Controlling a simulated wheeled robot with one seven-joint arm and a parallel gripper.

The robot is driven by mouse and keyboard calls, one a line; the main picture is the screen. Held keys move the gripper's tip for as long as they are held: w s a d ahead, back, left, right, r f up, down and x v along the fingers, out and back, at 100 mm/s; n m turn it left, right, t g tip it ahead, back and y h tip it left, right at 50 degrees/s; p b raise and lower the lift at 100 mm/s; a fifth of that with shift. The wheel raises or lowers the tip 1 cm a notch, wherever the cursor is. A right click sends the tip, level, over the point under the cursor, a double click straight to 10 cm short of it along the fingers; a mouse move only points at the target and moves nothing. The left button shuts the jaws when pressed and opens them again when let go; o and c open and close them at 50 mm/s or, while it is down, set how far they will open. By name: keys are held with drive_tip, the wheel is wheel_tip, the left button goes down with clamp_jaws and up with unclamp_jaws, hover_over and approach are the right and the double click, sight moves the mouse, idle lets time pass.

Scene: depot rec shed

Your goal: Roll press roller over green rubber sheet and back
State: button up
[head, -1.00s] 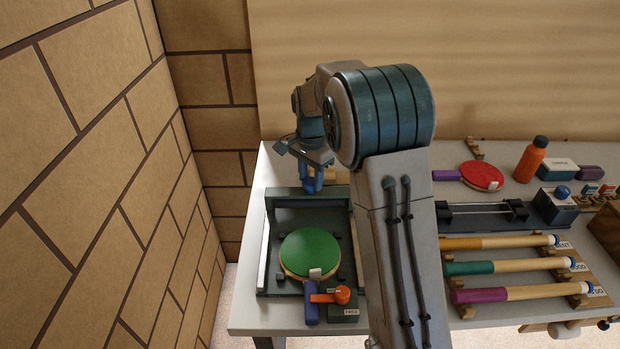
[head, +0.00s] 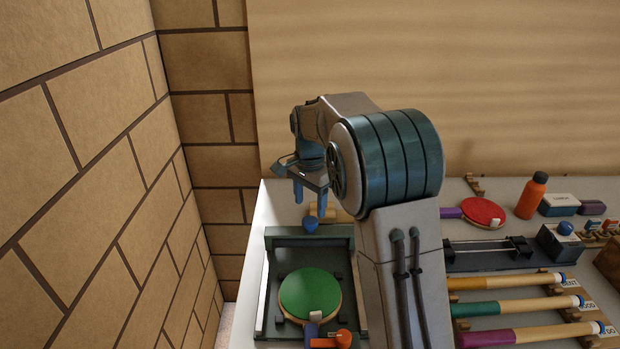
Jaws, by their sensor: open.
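The green rubber sheet (head: 309,293) lies on a round paddle in the dark press frame (head: 305,243), its handle toward me. A blue knob (head: 310,225) stands at the frame's far rail. A tan piece (head: 341,216), seemingly part of the press roller, shows behind that rail; my arm and the knob hide some of it. My gripper (head: 310,195) is above and slightly beyond the knob. Its two blue fingers point down, apart, with nothing seen between them. Whether a finger touches the knob or tan piece is unclear.
An orange lever (head: 332,340) sits at the frame's near end. To the right are a red paddle (head: 483,211), an orange bottle (head: 531,195), a black rail device (head: 488,253) and several coloured-grip handles (head: 515,308). A brick wall (head: 90,200) stands close on the left.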

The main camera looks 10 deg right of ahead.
wheel_tip(320, 180, up, 9)
drive_tip(key=shift+r, duration=0.15)
drive_tip(key=shift+s, duration=0.1)
drive_tip(key=s+d+r+n+t, duration=0.1)
drive_tip(key=s+d+n, duration=0.1)
drive_tip(key=s, duration=0.5)
drive_tip(key=s+d+n, duration=0.2)
drive_tip(key=s+n, duration=0.1)
drive_tip(key=s, duration=0.3)
drive_tip(key=s+d+f+n+t, duration=0.1)
drive_tip(key=s+f, duration=0.3)
drive_tip(key=s, duration=0.4)
drive_tip(key=s+d+f+n+t, duration=0.1)
drive_tip(key=s+f+n, duration=0.2)
drive_tip(key=s, duration=0.6)
drive_tip(key=shift+s+d+f+n, duration=0.25)
drive_tip(key=shift+f+n, duration=0.15)
drive_tip(key=shift+n, duration=0.4)
drive_tip(key=shift+w, duration=0.1)
